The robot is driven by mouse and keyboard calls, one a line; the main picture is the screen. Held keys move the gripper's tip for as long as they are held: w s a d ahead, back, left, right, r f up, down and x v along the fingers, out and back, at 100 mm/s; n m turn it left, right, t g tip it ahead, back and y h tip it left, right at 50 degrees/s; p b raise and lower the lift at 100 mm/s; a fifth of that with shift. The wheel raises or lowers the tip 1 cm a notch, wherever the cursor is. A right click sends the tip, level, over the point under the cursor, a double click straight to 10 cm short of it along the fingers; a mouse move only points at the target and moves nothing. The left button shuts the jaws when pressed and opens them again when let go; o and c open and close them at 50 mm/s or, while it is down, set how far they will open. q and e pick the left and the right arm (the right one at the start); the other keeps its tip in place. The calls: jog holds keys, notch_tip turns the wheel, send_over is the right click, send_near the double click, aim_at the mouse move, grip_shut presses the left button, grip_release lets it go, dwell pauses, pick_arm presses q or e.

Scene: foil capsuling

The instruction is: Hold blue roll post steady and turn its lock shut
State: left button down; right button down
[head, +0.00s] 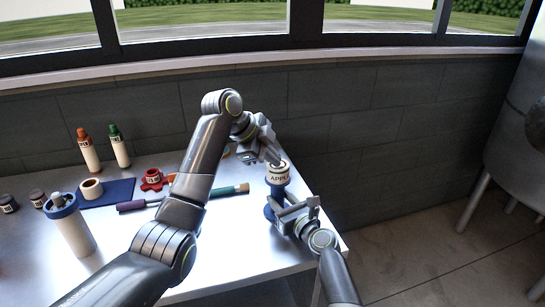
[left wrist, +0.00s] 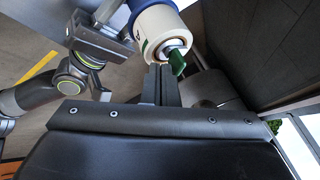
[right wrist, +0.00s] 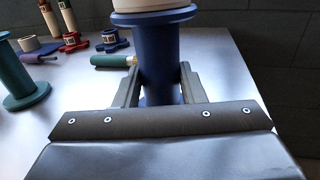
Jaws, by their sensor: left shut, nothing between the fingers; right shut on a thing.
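The blue roll post (head: 277,192) stands near the table's right edge with a cream lettered roll (head: 278,176) on it. My right gripper (head: 287,216) is shut around the post's blue shaft, below the roll. The right wrist view shows the shaft (right wrist: 158,52) between its fingers. My left gripper (head: 273,159) is shut and empty at the top of the post. In the left wrist view the closed fingers (left wrist: 160,72) are beside a small green lock tab (left wrist: 177,62) on the post's end. I cannot tell whether they touch it.
A blue mat (head: 118,190) with a cream ring, several bottles and a blue-rimmed pale cylinder (head: 72,228) are farther left. A dark wall (head: 350,110) stands behind the table.

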pick_arm(q)
jog(key=shift+w+d+n+t, duration=0.2)
jog(key=shift+w+n+t, duration=0.1)
jog(key=shift+n, duration=0.2)
dwell(0.3)
jog(key=shift+d, duration=0.1)
jog(key=n+t+y, duration=0.1)
jog(key=n, duration=0.1)
jog(key=n+t+y, duration=0.1)
jog(key=n, duration=0.1)
jog(key=shift+d, duration=0.4)
jog(key=shift+w, duration=0.1)
jog(key=shift+d, duration=0.3)
jog(key=shift+a, duration=0.15)
dwell(0.3)
jog(key=shift+w+a+r, duration=0.1)
jog(key=shift+w+a, duration=0.05)
jog(key=shift+a, duration=0.3)
jog(key=shift+w+a+r, duration=0.1)
jog(key=shift+w+a, duration=0.05)
jog(key=shift+a, duration=0.3)
